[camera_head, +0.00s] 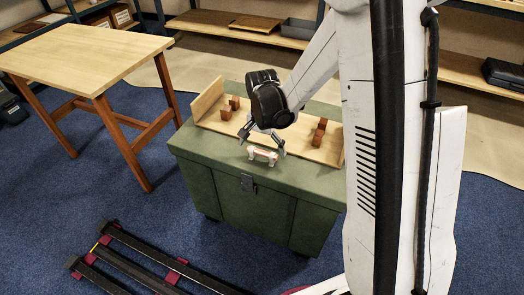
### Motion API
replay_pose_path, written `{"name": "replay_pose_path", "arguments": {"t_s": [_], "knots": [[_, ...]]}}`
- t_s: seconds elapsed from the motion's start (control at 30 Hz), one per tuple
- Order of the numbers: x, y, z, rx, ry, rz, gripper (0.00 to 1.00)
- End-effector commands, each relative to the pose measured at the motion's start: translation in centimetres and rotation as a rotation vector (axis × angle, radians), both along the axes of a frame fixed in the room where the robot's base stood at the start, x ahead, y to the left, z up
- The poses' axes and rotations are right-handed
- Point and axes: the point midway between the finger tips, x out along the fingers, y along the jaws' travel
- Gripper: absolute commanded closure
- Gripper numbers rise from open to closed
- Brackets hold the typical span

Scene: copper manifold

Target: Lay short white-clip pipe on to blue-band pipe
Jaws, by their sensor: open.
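A small short piece with white parts (262,155), which looks like the short white-clip pipe, is at the front part of the green chest's top. My gripper (262,144) is open, pointing down, with its fingers spread on either side just behind or above this piece. I cannot tell whether the fingers touch it. No blue band can be made out in this view, so I cannot identify the blue-band pipe.
The green chest (246,205) bears a wooden tray (209,100) with several reddish-brown blocks (319,131) at both sides. A wooden table (84,52) stands at left. Dark rails (140,256) lie on the blue carpet in front. Shelves line the back wall.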

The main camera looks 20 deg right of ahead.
Motion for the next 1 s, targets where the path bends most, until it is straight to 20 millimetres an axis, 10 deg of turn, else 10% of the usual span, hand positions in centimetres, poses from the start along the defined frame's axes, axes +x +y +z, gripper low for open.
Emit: {"name": "replay_pose_path", "arguments": {"t_s": [0.3,0.67,1.0], "knots": [[0.0,0.0,6.6,0.000,0.000,0.000,0.00],[-0.3,0.0,9.8,0.000,-0.008,0.009,0.00],[-4.4,0.2,16.2,-0.013,-0.139,0.161,0.00]]}}
